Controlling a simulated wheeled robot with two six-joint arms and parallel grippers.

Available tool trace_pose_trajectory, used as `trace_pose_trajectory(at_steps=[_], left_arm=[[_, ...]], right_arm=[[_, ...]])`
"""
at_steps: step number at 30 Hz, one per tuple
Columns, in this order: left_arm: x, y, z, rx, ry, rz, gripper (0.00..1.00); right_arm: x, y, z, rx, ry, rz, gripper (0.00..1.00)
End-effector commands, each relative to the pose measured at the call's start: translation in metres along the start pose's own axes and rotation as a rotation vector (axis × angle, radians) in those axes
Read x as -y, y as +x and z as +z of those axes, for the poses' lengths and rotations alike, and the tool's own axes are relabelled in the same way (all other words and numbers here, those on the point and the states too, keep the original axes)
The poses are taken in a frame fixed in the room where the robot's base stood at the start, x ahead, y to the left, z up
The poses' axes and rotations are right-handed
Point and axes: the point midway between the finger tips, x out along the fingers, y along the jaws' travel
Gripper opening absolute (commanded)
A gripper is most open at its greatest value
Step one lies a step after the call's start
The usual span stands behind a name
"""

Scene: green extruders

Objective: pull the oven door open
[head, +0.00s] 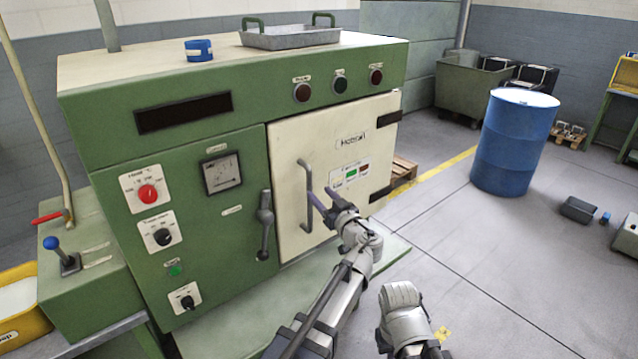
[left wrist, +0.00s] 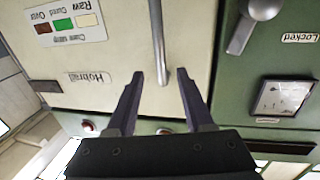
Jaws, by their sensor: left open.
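The oven door (head: 285,150) is a cream panel in the green machine's front, and it is shut. Its grey upright bar handle (head: 307,190) is near the door's left edge. A grey lever (head: 265,222) hangs on the green panel left of the door. My left gripper (head: 317,191) is open in front of the door, close to the handle. In the left wrist view, which is upside down, the handle (left wrist: 157,40) appears between the two open fingers (left wrist: 160,75). I cannot tell whether the fingers reach around it. My right gripper is not in view.
A metal tray (head: 290,38) and blue tape roll (head: 199,50) are on the machine's top. A green ledge (head: 225,342) juts out below the door. A blue drum (head: 515,140) stands at right, with open floor (head: 440,215) before it.

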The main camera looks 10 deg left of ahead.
Motion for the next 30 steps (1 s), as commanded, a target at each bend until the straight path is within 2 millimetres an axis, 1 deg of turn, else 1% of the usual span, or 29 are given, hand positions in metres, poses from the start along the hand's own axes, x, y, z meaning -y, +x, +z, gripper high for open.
trace_pose_trajectory(at_steps=[5,8,15,18,24,30], left_arm=[[-0.001,0.005,-0.001,-0.003,-0.003,0.0,0.52],[-0.001,0.018,-0.001,-0.002,-0.002,-0.002,0.52],[-0.001,0.055,0.0,-0.001,-0.002,-0.002,0.52],[-0.001,0.067,0.0,-0.001,-0.002,-0.002,0.52],[0.0,0.078,0.0,-0.001,-0.002,-0.001,0.52],[0.0,0.078,0.0,-0.001,-0.002,0.0,0.52]], right_arm=[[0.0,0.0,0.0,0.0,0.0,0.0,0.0],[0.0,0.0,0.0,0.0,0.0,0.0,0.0],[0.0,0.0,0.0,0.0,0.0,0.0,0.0],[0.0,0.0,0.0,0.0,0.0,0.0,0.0],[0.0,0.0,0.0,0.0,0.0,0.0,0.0],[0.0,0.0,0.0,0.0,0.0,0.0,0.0]])
